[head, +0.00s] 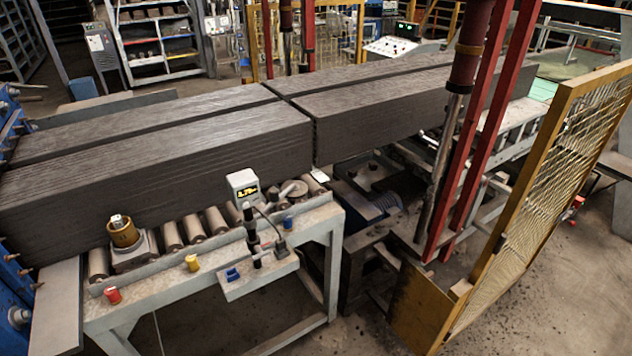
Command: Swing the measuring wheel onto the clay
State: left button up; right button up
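The clay is long dark grey columns lying side by side on the rollers. The near left length (160,160) ends at a cut gap, and another length (400,110) continues to the right. A small grey disc (293,189), which looks like the measuring wheel, sits low by the clay's front face near the right end of the roller frame. I cannot tell whether it touches the clay. A small display box (243,187) with yellow digits stands on a post just left of it. Neither of my grippers is in view.
A brass-coloured cylinder (123,232) stands on the roller frame at left. Red (113,294) and yellow (192,262) knobs are on the frame's front. Red uprights (490,120) and a yellow mesh guard (550,180) stand at right. Floor is open in front.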

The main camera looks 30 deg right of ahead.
aim_at(294, 188)
jog(key=z, duration=1.05)
jog(key=i, duration=0.45)
jog(key=z, duration=0.2)
